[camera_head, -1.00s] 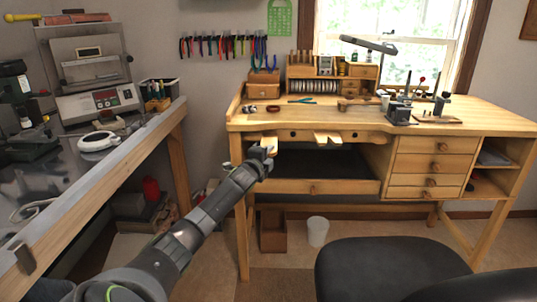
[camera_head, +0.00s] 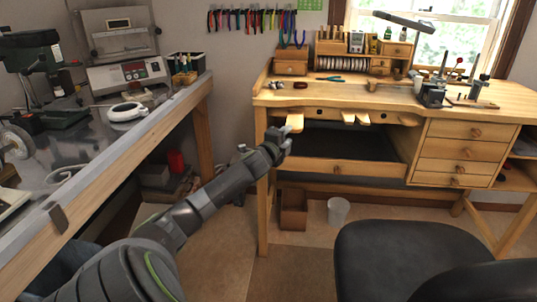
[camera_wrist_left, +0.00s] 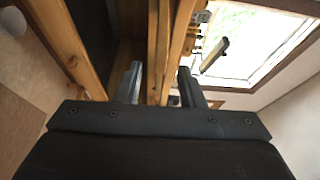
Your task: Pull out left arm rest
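The left arm rest (camera_head: 294,119) is a pale wooden piece sticking out from the front edge of the wooden workbench (camera_head: 440,112), near its left end. My left gripper (camera_head: 287,131) is at the arm rest, just in front of and below it in the head view. In the left wrist view the fingers (camera_wrist_left: 159,75) stand apart, with wooden bench parts seen between and beyond them. I cannot tell whether the fingers touch the arm rest. Its lower part is hidden by the gripper. My right gripper is not in view.
Another wooden rest (camera_head: 355,118) juts from the bench front farther right. An open dark drawer (camera_head: 340,168) lies below. A black chair (camera_head: 400,255) stands in front on the right. A metal-topped side table (camera_head: 90,160) runs along the left. A white bin (camera_head: 338,212) is on the floor.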

